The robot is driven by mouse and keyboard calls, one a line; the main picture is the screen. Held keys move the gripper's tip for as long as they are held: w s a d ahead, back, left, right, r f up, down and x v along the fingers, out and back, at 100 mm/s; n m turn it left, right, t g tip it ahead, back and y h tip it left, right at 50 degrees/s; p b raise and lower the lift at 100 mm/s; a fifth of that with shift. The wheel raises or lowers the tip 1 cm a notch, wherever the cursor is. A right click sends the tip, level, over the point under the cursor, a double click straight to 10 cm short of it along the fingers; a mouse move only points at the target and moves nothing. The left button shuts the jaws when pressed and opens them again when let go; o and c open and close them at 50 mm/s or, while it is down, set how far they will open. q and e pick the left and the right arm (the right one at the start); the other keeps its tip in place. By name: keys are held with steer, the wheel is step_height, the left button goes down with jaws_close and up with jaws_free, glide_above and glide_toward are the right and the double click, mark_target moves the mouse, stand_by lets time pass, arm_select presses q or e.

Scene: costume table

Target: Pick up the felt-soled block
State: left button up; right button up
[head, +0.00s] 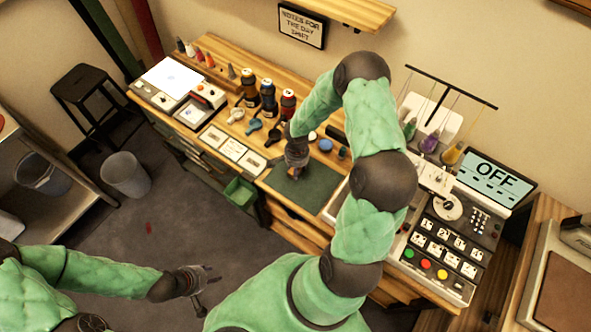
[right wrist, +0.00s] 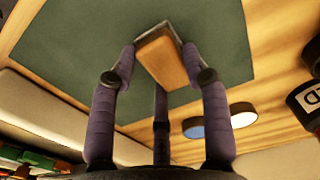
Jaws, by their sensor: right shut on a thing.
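The felt-soled block (right wrist: 163,58) is a tan wooden block with a dark grey edge layer. In the right wrist view it sits between the fingertips of my right gripper (right wrist: 160,62), over a dark green mat (right wrist: 80,50). In the head view my right gripper (head: 297,170) is low over that mat (head: 318,186) and mostly covers the block. The gap between block and mat is hard to judge. My left gripper (head: 206,280) is open and empty, away from the table above the floor.
Bottles (head: 268,98), small scoops and a blue round lid (head: 325,145) stand just behind the mat. A white tray (head: 240,153) lies left of it. A control panel (head: 445,245) and an "OFF" screen (head: 495,177) are at the right. A green bin (head: 239,191) hangs at the front edge.

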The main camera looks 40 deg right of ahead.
steer(key=shift+r, duration=0.5)
step_height(320, 180, up, 2)
steer(key=shift+r, duration=0.25)
steer(key=s+a+r, duration=0.9)
steer(key=s, duration=0.1)
steer(key=shift+a+r, duration=0.25)
steer(key=shift+a, duration=0.15)
